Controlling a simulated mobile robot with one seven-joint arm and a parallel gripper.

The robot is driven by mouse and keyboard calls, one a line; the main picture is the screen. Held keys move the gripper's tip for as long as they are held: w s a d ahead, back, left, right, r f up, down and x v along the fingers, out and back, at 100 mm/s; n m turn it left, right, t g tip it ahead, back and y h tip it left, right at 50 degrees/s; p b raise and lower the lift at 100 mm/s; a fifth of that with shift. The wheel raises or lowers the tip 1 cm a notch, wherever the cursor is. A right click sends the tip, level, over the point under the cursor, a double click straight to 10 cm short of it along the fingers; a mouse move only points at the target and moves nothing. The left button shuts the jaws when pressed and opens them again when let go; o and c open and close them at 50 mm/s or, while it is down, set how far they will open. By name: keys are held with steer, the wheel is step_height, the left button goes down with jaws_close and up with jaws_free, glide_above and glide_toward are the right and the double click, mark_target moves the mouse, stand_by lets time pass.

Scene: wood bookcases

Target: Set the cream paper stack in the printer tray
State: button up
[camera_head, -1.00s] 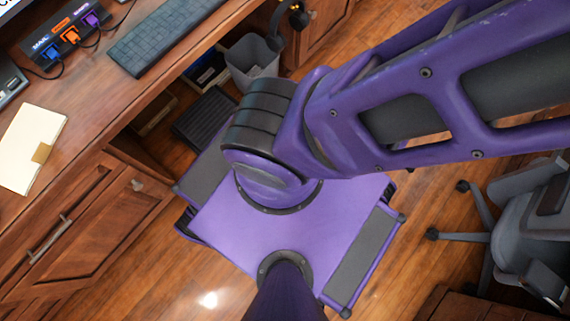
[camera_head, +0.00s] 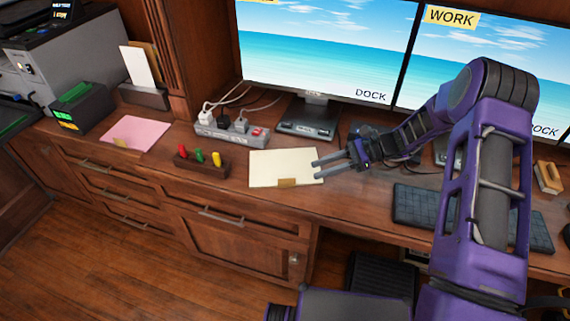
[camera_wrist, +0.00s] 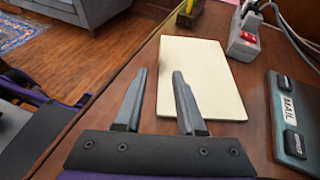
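The cream paper stack (camera_head: 279,163) lies flat on the wooden desk in front of the left monitor, with a tan tab on its front edge. My gripper (camera_head: 317,171) is at the stack's right end, open and empty, its two fingers pointing left toward it. In the wrist view the stack (camera_wrist: 203,82) lies ahead and to the right, partly behind the right finger; my gripper (camera_wrist: 159,74) has a clear gap between its fingers. I cannot tell its exact height over the desk. The grey printer (camera_head: 75,62) stands at far left, with a dark tray (camera_head: 14,118) partly cut off.
A pink paper stack (camera_head: 136,133), a wooden block with coloured pegs (camera_head: 201,163) and a power strip (camera_head: 232,131) stand left of the cream stack. A dark box with green (camera_head: 78,108) sits by the printer. A keyboard (camera_head: 470,216) lies right.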

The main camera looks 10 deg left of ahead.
mark_target(287, 179)
steer(key=x, duration=0.5)
steer(key=shift+w+a, duration=0.1)
steer(key=shift+w, duration=0.05)
steer(key=x, duration=0.5)
steer(key=shift+s+a+r, duration=0.15)
steer(key=shift+s+r, duration=0.05)
steer(key=shift+s, duration=0.1)
steer(key=shift+c, duration=0.3)
jaws_close()
stand_by(0.6)
